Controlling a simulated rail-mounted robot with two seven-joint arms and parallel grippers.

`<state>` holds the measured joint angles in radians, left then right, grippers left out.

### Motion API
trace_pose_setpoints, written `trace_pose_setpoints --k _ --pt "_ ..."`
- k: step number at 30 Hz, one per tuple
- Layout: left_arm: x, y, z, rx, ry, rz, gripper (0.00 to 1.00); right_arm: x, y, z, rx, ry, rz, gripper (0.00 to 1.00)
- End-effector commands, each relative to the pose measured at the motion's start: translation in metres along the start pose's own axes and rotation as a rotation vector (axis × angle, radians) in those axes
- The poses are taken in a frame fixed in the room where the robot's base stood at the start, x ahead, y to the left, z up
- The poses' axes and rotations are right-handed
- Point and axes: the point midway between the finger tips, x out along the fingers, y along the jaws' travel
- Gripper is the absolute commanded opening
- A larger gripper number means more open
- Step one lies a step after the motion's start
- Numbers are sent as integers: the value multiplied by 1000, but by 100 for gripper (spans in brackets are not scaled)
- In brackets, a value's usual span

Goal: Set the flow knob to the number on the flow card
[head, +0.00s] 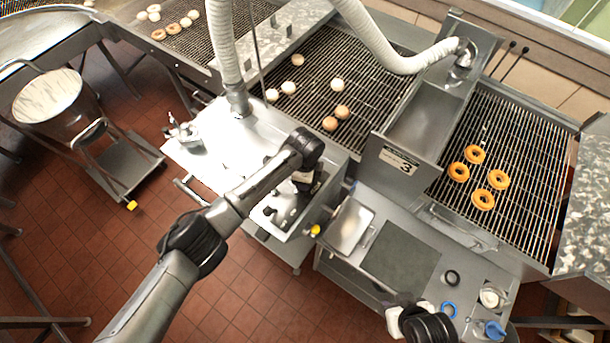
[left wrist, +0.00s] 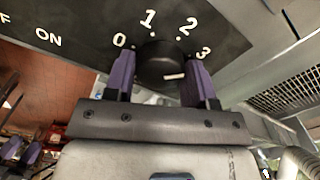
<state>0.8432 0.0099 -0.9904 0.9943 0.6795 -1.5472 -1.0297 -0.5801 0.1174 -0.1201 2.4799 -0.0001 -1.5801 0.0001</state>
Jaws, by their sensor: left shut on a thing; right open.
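The flow card (head: 398,160), on the front of the steel waterfall housing, shows a large 3. The black flow knob (left wrist: 158,62) sits on a dark panel marked 0, 1, 2 and 3 in the left wrist view. My left gripper (left wrist: 160,82) has its purple fingers on both sides of the knob and is shut on it. The knob's white mark is at its lower right; I cannot tell exactly which number it points to. In the head view my left arm's wrist hides the knob. My right gripper (head: 410,312) is open at the bottom, over the right cart's front.
ON and part of another word stand left of the dial. Orange rings (head: 483,199) lie on the right wire rack (head: 530,150); pale dough pieces lie on the middle rack. A bucket trolley (head: 110,170) stands at left.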

Motion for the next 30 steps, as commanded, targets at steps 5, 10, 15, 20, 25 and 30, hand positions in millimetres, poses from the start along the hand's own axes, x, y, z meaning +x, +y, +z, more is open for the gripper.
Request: trace_pose_setpoints --k 5,10,15,20,25,30 --pt "0 0 0 0 0 0 65 0 2 0 -6 -1 5 43" --pt "0 0 0 0 0 0 76 0 2 0 -7 -1 6 43" --pt "0 0 0 -1 0 0 76 0 2 0 -7 -1 6 43" --pt "-11 -1 0 0 1 -2 76 2 1 1 -5 -1 4 43" --pt "-39 -1 0 0 1 -6 76 8 0 2 -1 0 1 43" --pt "-74 -1 0 0 2 -5 76 14 -1 4 2 0 -1 43"
